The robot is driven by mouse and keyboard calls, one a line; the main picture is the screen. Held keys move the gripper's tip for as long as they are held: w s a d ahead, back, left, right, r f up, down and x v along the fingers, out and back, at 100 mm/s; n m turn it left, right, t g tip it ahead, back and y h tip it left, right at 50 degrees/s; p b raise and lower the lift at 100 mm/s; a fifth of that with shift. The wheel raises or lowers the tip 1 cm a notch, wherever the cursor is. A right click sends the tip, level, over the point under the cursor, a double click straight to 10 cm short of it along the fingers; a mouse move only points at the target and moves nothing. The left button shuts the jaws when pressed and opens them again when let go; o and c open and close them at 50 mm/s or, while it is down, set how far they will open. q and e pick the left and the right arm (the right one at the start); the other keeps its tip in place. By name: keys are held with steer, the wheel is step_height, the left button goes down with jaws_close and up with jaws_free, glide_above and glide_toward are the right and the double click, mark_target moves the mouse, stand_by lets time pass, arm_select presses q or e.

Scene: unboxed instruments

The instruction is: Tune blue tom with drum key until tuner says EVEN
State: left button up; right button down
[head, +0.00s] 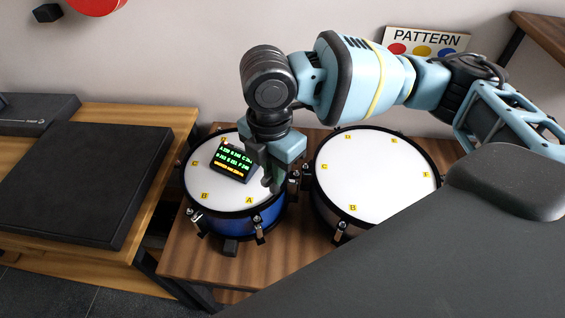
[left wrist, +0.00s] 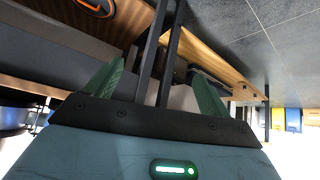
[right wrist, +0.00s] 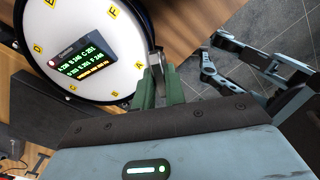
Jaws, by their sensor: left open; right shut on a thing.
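The blue tom (head: 215,189) stands on a wooden bench, with yellow letter tags around its white head. The tuner (head: 233,162) lies on that head with rows of green figures and a yellow line I cannot read surely; it also shows in the right wrist view (right wrist: 82,58). My right gripper (head: 271,180) is at the tom's right rim, shut on a small grey piece, apparently the drum key (right wrist: 156,61), mostly hidden between the fingers. Whether the key sits on a rod, I cannot tell. My left gripper (left wrist: 157,66) is open and empty, outside the head view.
A second white-headed drum (head: 375,175) with letter tags stands close to the right of the tom. A dark flat case (head: 85,185) lies on the left table. A PATTERN sign (head: 428,40) is at the back wall. My arm crosses above the drums.

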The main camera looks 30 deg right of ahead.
steer(key=n, duration=0.3)
steer(key=a+n+p, duration=0.1)
steer(key=shift+a+r+n, duration=0.1)
steer(key=shift+r+n, duration=0.15)
steer(key=shift+n, duration=0.15)
steer(key=n, duration=0.3)
steer(key=a+n+p, duration=0.1)
steer(key=n, duration=0.2)
steer(key=shift+s+a+r+p, duration=0.15)
steer(key=shift+a+p, duration=0.05)
steer(key=shift+p, duration=0.1)
arm_select(q)
steer(key=w+r+t+p, duration=0.2)
steer(key=w+r, duration=0.4)
steer(key=r, duration=0.1)
steer(key=shift+a+r, duration=0.3)
steer(key=shift+a, duration=0.1)
arm_select(e)
steer(key=n, duration=0.3)
steer(key=a+n, duration=0.1)
steer(key=n, duration=0.2)
steer(key=a+n, duration=0.1)
steer(key=n, duration=0.2)
steer(key=shift+s+a+n, duration=0.15)
steer(key=shift+s+n, duration=0.15)
steer(key=shift+n, duration=0.1)
steer(key=shift+f, duration=2.55)
